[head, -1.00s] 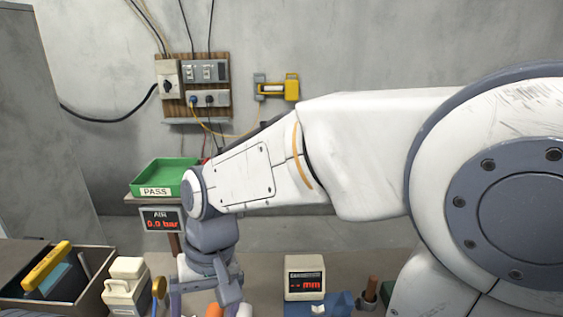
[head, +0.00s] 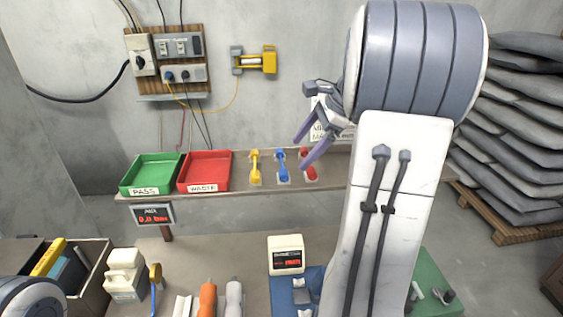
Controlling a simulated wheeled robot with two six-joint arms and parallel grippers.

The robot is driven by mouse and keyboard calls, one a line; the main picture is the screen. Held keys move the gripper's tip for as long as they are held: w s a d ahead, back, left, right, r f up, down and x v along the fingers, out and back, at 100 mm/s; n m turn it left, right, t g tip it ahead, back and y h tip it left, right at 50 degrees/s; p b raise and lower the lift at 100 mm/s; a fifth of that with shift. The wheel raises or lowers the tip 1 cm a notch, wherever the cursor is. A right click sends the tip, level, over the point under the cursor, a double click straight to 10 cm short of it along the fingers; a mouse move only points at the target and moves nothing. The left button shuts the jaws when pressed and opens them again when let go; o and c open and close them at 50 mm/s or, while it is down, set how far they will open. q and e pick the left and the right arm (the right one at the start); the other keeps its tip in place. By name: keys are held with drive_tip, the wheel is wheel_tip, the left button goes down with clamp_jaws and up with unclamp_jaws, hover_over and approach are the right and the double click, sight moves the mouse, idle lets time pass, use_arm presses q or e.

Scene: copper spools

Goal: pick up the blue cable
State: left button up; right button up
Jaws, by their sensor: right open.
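A blue item (head: 281,165) stands on the back shelf between a yellow one (head: 255,167) and a red one (head: 308,168). I cannot tell whether it is a cable. A thin blue strand (head: 154,303) hangs under a yellow-topped piece at the lower left of the bench; its lower end is cut off. My right gripper (head: 300,152) is raised in front of the shelf, close to the red item in the picture. Its purple fingers are apart with nothing between them. My left gripper is out of view.
A green PASS tray (head: 152,158) and a red WASTE tray (head: 222,157) stand on the shelf. Below are a white meter (head: 286,242), a blue fixture (head: 280,287), an orange-handled tool (head: 207,298) and a white jug-like container (head: 124,262). Grey sacks (head: 520,120) are stacked at right.

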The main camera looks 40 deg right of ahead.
sight(286, 171)
drive_tip(key=shift+x, duration=0.95)
drive_tip(key=p+x, duration=0.1)
drive_tip(key=x, duration=0.3)
drive_tip(key=shift+s+f+p, duration=0.1)
drive_tip(key=shift+p, duration=0.3)
drive_tip(key=shift+w+a+f, duration=0.1)
drive_tip(key=shift+w+f, duration=0.15)
drive_tip(key=shift+f, duration=0.3)
clamp_jaws()
